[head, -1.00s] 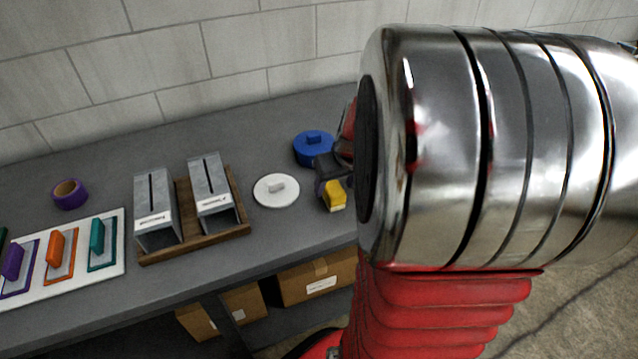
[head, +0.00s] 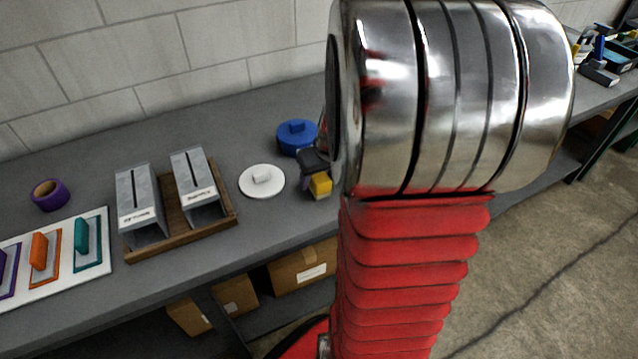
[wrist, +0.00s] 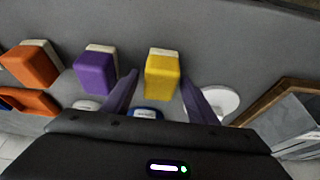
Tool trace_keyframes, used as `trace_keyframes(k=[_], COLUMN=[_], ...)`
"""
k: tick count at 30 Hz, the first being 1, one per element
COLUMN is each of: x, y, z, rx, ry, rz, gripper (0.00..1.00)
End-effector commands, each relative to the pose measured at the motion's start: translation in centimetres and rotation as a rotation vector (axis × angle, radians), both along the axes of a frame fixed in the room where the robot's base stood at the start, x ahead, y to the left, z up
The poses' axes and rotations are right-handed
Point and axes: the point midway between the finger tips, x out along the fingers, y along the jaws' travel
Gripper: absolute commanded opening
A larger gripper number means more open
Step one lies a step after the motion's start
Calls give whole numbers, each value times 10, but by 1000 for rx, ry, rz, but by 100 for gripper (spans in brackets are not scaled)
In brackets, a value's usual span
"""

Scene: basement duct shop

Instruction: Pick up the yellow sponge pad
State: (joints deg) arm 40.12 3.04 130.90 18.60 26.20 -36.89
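The yellow sponge pad (head: 320,186) stands on the grey bench, right of the white round lid, partly hidden by my gripper in the head view. In the wrist view the yellow sponge pad (wrist: 162,76) shows a pale layer on its far side. My gripper (wrist: 159,80) is open, with one dark purple finger to each side of the pad's near end. The gaps are narrow, and I cannot tell whether either finger touches it. In the head view my gripper (head: 311,178) is low over the bench beside the pad, mostly behind my arm.
A purple sponge (wrist: 95,73) and an orange sponge (wrist: 30,66) stand left of the yellow one in the wrist view. A white lid (head: 262,181), a blue lid (head: 297,137) and grey metal holders on a wooden tray (head: 180,243) are close by.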

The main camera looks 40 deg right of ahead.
Motion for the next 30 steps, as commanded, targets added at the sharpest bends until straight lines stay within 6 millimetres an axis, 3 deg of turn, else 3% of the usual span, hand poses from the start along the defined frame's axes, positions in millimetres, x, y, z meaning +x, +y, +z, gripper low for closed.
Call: trace_keyframes(k=[16, 25, 30], x=[0, 0, 1], y=[0, 0, -1], z=[0, 2, 16], rx=[0, -1, -2], ry=[0, -1, -3], rz=[0, 1, 0], gripper=[14, 13, 13])
